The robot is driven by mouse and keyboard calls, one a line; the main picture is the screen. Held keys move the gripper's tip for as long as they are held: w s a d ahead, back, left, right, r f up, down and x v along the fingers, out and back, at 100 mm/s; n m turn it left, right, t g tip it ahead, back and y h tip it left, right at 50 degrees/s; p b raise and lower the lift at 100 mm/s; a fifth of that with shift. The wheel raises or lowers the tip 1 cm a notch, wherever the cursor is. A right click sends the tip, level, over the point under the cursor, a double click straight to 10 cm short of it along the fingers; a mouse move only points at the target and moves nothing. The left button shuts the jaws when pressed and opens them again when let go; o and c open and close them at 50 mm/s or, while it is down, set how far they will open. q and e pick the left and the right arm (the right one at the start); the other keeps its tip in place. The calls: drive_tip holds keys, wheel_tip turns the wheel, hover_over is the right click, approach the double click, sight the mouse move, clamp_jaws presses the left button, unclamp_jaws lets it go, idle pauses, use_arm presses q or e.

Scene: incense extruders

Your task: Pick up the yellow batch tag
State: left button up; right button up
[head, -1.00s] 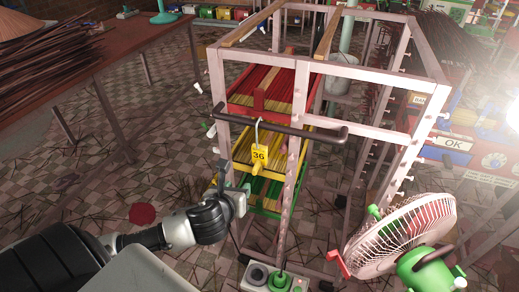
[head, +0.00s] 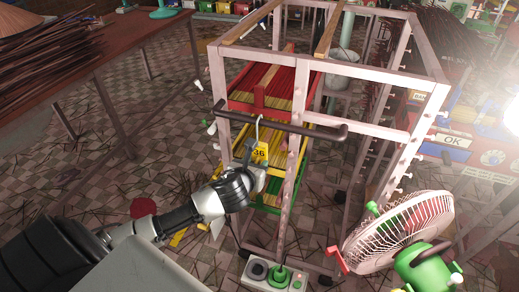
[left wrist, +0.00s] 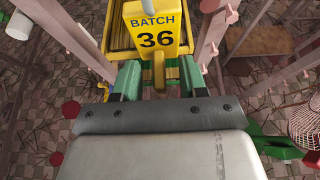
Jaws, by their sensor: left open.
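The yellow batch tag (head: 261,150), marked 36, hangs from a pale hook on the dark bar (head: 285,124) across the front of the rack. In the left wrist view the tag (left wrist: 157,28) reads "BATCH 36" and hangs upright, with a narrow yellow tab below it. My left gripper (head: 252,164) is at the tag's lower part in the head view. In the left wrist view its two green fingers (left wrist: 160,76) are apart, one on each side of the narrow tab, with gaps. In the head view the gripper partly hides the tag. My right gripper is out of view.
The metal rack (head: 365,72) holds red, yellow and green trays of sticks; its posts stand close to the gripper. A fan (head: 400,235) is at lower right and a control box (head: 274,275) at the rack's foot. A table (head: 110,50) stands at upper left.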

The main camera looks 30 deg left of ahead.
use_arm(q)
drive_tip(key=shift+w+a+f, duration=0.1)
drive_tip(key=shift+w+f, duration=0.05)
drive_tip(key=shift+w, duration=0.2)
drive_tip(key=shift+s, duration=0.1)
drive_tip(key=shift+c, duration=0.3)
clamp_jaws()
